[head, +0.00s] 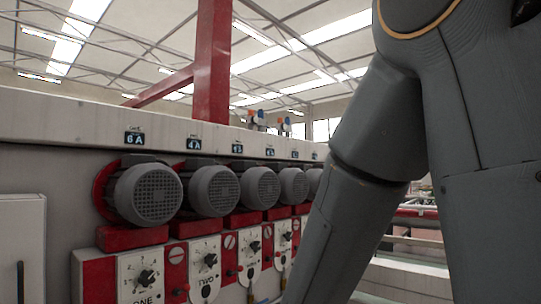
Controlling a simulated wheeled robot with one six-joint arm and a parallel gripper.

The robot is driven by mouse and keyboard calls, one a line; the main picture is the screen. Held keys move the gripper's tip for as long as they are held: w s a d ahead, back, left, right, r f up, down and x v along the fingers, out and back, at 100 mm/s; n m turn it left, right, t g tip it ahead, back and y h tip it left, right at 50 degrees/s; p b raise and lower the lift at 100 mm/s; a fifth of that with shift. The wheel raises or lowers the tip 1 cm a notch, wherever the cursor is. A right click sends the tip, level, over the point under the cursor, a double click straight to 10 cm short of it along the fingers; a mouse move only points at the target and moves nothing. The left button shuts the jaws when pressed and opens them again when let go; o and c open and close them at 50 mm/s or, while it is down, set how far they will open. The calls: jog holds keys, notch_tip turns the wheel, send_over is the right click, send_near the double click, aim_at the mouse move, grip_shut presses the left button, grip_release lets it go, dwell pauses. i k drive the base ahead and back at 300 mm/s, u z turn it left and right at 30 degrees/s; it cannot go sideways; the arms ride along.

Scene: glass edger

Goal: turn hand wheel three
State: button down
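Several white dial panels run in a row along the machine, each with a black star-shaped knob. The nearest panel (139,274) reads ONE and the second panel (205,268) reads TWO. The third panel along, by order, carries a black knob (254,247), which I take as hand wheel three; its label is too small to read. Another knob (287,236) is farther along. My arm crosses the right side and hides the far end of the row. My gripper is out of view below the picture.
Grey motors (147,193) stick out in a row above the panels. Red blocks (133,237) sit under them. A red post (212,75) rises behind the machine's top edge. A pale box (22,245) is at the left. Rails (420,243) show at right.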

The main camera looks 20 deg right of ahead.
aim_at(255, 246)
jog(key=k, duration=0.35)
jog(key=z, duration=0.45)
jog(key=i, duration=1.25)
jog(key=u, duration=0.25)
